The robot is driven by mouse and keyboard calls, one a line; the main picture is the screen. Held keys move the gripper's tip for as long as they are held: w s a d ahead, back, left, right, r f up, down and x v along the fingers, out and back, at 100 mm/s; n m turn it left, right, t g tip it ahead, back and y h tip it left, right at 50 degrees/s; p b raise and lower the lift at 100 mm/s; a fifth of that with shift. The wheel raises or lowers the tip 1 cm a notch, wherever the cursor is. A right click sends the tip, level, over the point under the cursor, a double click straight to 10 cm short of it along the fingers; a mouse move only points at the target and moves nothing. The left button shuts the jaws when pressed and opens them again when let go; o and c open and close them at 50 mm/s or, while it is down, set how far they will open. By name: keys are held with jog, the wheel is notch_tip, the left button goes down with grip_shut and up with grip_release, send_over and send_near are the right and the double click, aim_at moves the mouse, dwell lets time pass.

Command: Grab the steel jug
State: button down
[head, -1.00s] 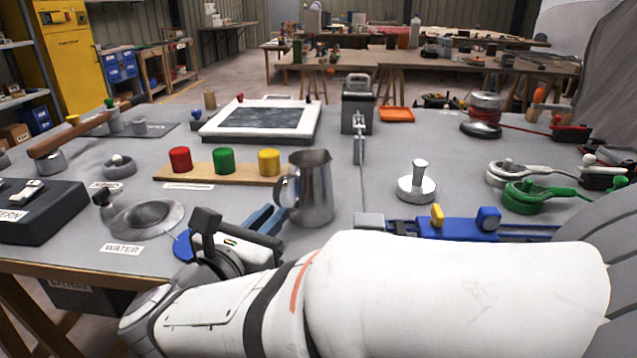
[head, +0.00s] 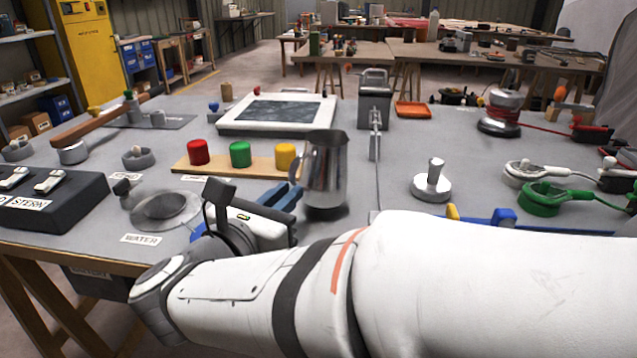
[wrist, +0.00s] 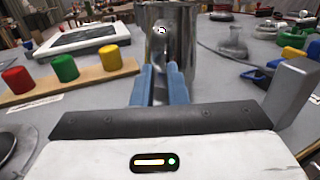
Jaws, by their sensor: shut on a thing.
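The steel jug (head: 328,172) is a shiny metal pitcher near the middle of the grey bench. It is upright and appears raised a little above the bench top, with a dark shadow under it. My gripper (head: 292,192) is at the jug's left side, with its blue fingers at the handle. In the wrist view, the blue fingers of my gripper (wrist: 158,88) are closed on the handle of the jug (wrist: 180,40), whose body stands just beyond them. The fingers hide part of the handle, and the top of the jug is cut off there.
A wooden strip (head: 185,168) with red, green and yellow cylinders lies left of the jug. A white-framed panel (head: 228,128) lies behind. A grey metal fixture (head: 375,112) stands close behind right. A steel knob (head: 432,182) stands to the right. Bare bench lies between knob and jug.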

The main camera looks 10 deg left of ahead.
notch_tip(320, 180, up, 7)
jog(key=p, duration=0.2)
jog(key=shift+f, duration=0.15)
dwell(0.5)
jog(key=shift+c, duration=2.2)
grip_release()
jog(key=shift+s, duration=0.1)
